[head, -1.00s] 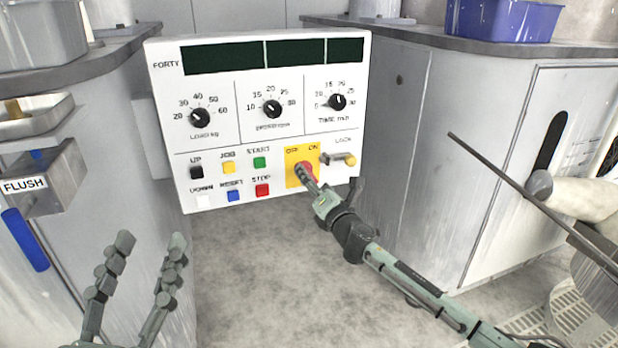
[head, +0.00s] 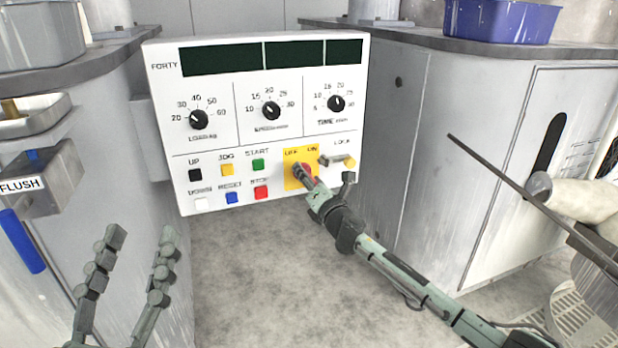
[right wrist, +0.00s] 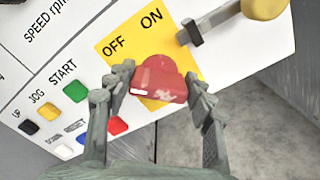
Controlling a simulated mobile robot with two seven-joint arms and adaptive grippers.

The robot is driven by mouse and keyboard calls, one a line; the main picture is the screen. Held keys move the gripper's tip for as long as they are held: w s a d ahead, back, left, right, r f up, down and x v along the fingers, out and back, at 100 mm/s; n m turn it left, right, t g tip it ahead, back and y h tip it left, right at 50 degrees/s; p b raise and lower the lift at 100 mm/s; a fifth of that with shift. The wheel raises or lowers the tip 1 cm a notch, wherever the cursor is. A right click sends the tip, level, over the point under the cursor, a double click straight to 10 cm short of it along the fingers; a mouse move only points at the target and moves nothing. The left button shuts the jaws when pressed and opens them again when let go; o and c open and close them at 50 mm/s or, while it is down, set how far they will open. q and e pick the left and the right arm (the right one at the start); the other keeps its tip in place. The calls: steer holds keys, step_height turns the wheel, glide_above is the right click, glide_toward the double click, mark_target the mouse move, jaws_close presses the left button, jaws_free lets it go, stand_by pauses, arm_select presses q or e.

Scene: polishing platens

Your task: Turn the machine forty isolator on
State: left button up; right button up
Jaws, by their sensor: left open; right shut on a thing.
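The machine forty panel (head: 225,146) is a white box with "FORTY" at its top left. Its isolator is a red knob (right wrist: 160,80) on a yellow plate (right wrist: 150,45) marked OFF and ON. In the head view the yellow plate (head: 292,178) is at the panel's lower right, with the knob partly hidden. My right gripper (head: 308,176) is shut on the knob, one finger on each side in the right wrist view. A white mark shows on the knob's near left edge; I cannot tell which label it points to. My left gripper (head: 142,238) is open and empty at lower left.
A yellow lock piece (head: 349,161) sticks out just right of the isolator. START (head: 257,165), STOP (head: 261,192) and other buttons are to its left. A FLUSH box (head: 38,180) stands at the left. A grey cabinet (head: 395,150) is close on the right.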

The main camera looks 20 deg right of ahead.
steer(key=shift+m, duration=0.4)
steer(key=m, duration=0.4)
steer(key=shift+f+m, duration=0.15)
steer(key=shift+m, duration=0.25)
steer(key=m, duration=0.3)
steer(key=shift+m+p, duration=0.3)
steer(key=m+p, duration=0.1)
steer(key=m, duration=0.4)
steer(key=shift+f, duration=0.15)
steer(key=m+p, duration=0.1)
steer(key=m, duration=0.2)
steer(key=shift+f+p, duration=0.1)
steer(key=shift+p, duration=0.2)
arm_select(q)
steer(key=a+f+g+y, duration=0.2)
steer(key=f+g, duration=0.2)
steer(key=f, duration=0.3)
steer(key=w+a+f+g+y, duration=0.1)
steer(key=a+f+g+y, duration=0.1)
steer(key=f, duration=0.6)
steer(key=shift+w+a+g+y, duration=0.3)
steer(key=shift+a+g, duration=0.5)
steer(key=shift+g, duration=0.1)
arm_select(e)
steer(key=shift+m, duration=0.5)
